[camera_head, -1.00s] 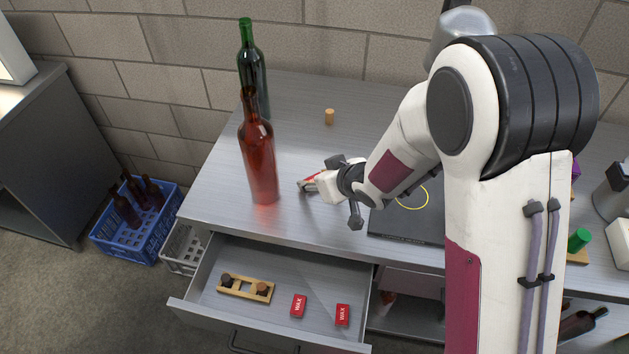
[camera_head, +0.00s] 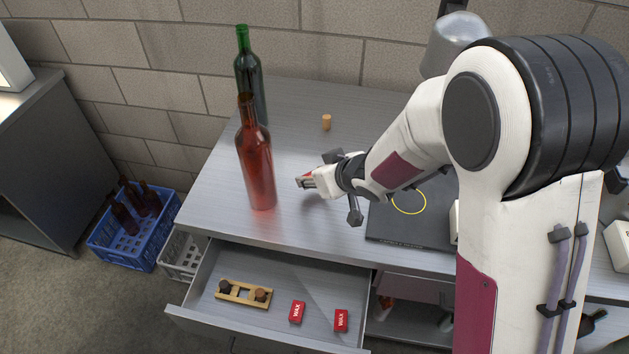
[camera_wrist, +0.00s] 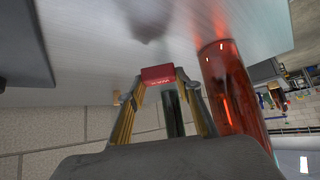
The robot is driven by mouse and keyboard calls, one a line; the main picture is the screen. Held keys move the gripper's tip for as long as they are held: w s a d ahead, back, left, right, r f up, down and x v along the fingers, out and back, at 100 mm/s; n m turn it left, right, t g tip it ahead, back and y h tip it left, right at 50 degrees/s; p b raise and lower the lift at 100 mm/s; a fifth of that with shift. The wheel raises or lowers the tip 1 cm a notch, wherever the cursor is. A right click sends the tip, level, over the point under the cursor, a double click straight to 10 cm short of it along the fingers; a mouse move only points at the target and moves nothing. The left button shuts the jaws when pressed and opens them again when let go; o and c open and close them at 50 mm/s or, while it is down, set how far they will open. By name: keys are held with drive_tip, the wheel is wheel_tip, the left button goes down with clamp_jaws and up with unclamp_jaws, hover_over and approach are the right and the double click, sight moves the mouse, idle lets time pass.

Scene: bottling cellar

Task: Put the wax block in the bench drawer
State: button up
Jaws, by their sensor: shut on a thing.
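A red wax block (camera_wrist: 158,75) is clamped between the fingertips of my gripper (camera_wrist: 157,84) in the wrist view. In the head view my gripper (camera_head: 303,181) is above the bench top, right of the red bottle, and only a bit of red shows at its tips. The bench drawer (camera_head: 213,313) is open below the front edge of the bench. Two red blocks marked WAX (camera_head: 297,312) (camera_head: 341,320) lie in it on the right, with a wooden holder (camera_head: 243,293) with dark round pieces on the left.
A tall red bottle (camera_head: 257,170) stands close left of my gripper, with a green bottle (camera_head: 249,75) behind it. A cork (camera_head: 326,122) stands farther back. A dark flat plate (camera_head: 410,222) lies right of the gripper. A blue crate (camera_head: 134,240) holds bottles on the floor.

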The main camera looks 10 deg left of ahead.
drive_tip(key=shift+r, duration=3.3)
drive_tip(key=shift+d, duration=0.1)
